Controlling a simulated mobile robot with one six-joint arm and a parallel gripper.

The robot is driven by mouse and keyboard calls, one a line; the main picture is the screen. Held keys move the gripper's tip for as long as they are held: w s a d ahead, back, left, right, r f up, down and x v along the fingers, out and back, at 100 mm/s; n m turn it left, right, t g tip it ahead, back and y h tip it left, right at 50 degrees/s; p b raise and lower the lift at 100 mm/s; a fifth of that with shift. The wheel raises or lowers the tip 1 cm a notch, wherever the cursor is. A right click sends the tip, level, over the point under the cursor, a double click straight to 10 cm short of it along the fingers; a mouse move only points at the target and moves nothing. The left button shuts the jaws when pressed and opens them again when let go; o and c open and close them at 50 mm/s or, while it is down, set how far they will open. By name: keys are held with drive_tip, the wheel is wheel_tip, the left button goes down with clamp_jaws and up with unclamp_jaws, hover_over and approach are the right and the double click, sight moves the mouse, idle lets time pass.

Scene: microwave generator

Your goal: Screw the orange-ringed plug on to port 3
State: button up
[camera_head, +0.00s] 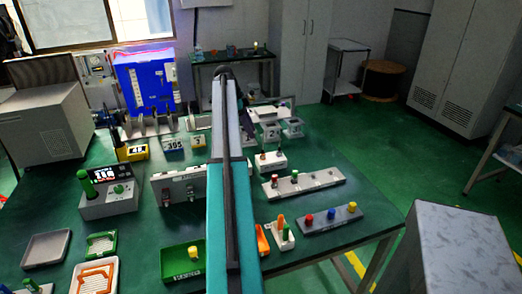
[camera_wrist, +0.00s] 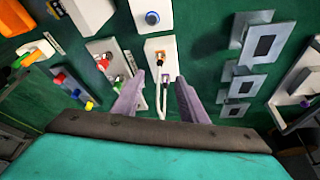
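In the wrist view, a white block (camera_wrist: 158,46) lies ahead of my gripper (camera_wrist: 160,78). A small plug with an orange ring (camera_wrist: 160,57) is on it, and a purple-ringed part (camera_wrist: 165,78) with a white cable (camera_wrist: 163,102) is nearer to me. My two purple fingers are spread wide, one on each side of the block's near end, with nothing clamped between them. Port numbers are too small to read, so I cannot tell which is port 3. In the head view, the white block (camera_head: 272,163) shows right of my arm, and my gripper is hidden.
A grey strip with red and green caps (camera_head: 315,180) and a strip with coloured buttons (camera_head: 332,222) lie to the right. White frames (camera_head: 270,132) stand behind the block. A grey switch box (camera_head: 180,191) is left of my arm.

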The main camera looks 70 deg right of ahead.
sight(261, 154)
drive_tip(key=p+x, duration=0.2)
drive_tip(key=x, duration=0.9)
drive_tip(key=shift+s+f, duration=0.15)
drive_tip(key=shift+f, duration=0.1)
drive_tip(key=c, duration=0.9)
drive_tip(key=shift+a, duration=0.25)
clamp_jaws()
drive_tip(key=shift+d, duration=0.2)
